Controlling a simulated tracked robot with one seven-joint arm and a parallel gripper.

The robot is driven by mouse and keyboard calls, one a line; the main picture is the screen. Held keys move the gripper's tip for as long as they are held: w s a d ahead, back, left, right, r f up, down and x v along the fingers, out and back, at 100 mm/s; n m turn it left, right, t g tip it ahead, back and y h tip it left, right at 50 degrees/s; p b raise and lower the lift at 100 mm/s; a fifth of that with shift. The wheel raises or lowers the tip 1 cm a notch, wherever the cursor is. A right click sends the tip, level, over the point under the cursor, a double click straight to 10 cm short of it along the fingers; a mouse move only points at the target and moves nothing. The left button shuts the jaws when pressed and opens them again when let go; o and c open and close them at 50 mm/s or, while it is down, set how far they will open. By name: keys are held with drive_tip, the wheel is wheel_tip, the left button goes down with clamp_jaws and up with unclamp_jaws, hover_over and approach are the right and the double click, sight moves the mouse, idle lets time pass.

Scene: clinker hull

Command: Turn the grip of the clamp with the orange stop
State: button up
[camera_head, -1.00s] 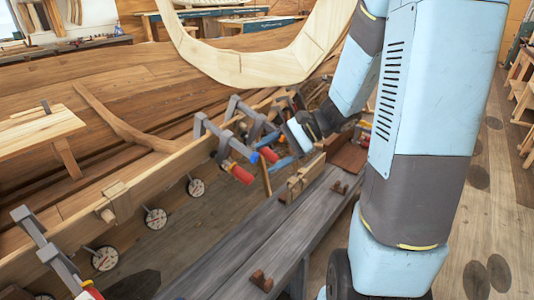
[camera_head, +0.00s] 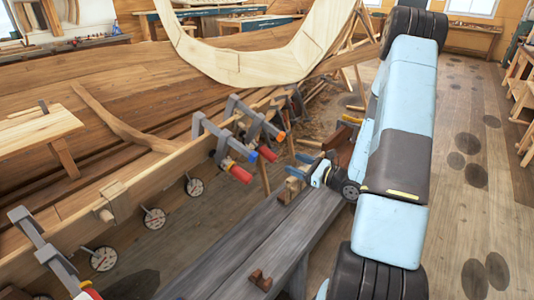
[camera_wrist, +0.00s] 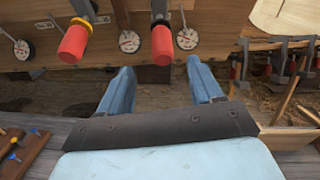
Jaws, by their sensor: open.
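The clamp with the orange stop (camera_head: 281,136) sits on the plank edge in the head view. Its red grip (camera_head: 268,153) is below and left of that stop. Beside it, nearer the camera, is a like clamp with a blue stop (camera_head: 251,157) and a red grip (camera_head: 238,173). My gripper (camera_head: 302,165) is open and empty, right of the grips and apart from them. In the wrist view its blue fingers (camera_wrist: 160,70) point at the hull; two red grips stand beyond, one with a yellow ring (camera_wrist: 73,43). I cannot tell which is the orange-stop clamp's.
A grey bench (camera_head: 235,250) runs below my gripper, with wooden blocks on it. Disc-shaped gauges (camera_wrist: 130,41) line the plank. More clamps (camera_wrist: 266,65) hang at the right in the wrist view. A pale curved frame (camera_head: 240,65) stands behind. Floor at the right is open.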

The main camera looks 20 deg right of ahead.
sight(267, 152)
drive_tip(key=x, duration=1.3)
drive_tip(key=shift+w+f, duration=0.15)
drive_tip(key=shift+w, duration=0.3)
drive_tip(key=c, duration=0.9)
drive_tip(key=shift+d, duration=0.1)
drive_tip(key=shift+c, duration=0.3)
drive_tip(key=shift+m, duration=0.4)
